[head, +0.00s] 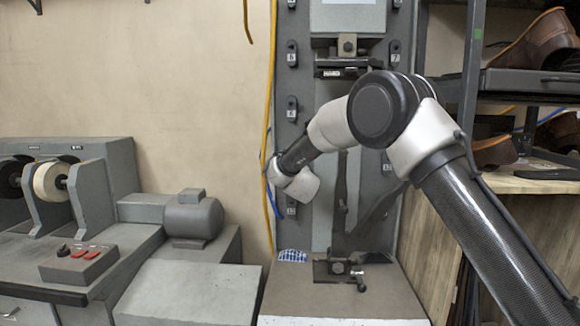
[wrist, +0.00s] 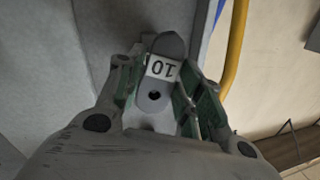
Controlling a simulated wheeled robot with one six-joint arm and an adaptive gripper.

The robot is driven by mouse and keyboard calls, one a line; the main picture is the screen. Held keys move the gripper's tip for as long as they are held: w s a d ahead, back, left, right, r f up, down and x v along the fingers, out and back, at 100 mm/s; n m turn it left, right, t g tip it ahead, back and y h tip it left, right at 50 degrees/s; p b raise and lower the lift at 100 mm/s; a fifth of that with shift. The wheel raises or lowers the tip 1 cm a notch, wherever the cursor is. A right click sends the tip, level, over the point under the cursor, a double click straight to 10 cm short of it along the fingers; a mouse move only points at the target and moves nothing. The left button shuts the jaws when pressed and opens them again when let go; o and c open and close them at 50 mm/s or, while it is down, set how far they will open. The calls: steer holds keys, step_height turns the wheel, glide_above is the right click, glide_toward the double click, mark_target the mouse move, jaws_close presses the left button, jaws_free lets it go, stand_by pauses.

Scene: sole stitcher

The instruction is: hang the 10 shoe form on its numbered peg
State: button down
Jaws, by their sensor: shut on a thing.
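The grey, rounded shoe form (wrist: 154,95) shows in the wrist view between my fingers. It has a white label with a black 10, upside down in the picture, and a dark round hole. My gripper (wrist: 163,82) is shut on it, one finger on each side. In the head view my wrist is in front of the left edge of the tall grey machine column (head: 320,140). It hides the gripper and the form there. The 10 peg cannot be made out; whether the form touches a peg cannot be told.
Numbered dark pegs show on the column, at upper left (head: 292,53), mid left (head: 292,108) and upper right (head: 395,53). A yellow hose (head: 268,90) runs beside the column. A shelf with brown shoes (head: 535,40) is at right, grinding wheels (head: 48,180) at left.

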steer(key=shift+w+a+r, duration=0.1)
steer(key=shift+w, duration=0.4)
steer(key=shift+w+a+r, duration=0.1)
steer(key=shift+w, duration=0.35)
stand_by(0.9)
steer(key=c, duration=0.9)
jaws_free()
steer(key=shift+f, duration=0.1)
steer(key=shift+o, duration=0.2)
steer(key=shift+f, duration=0.1)
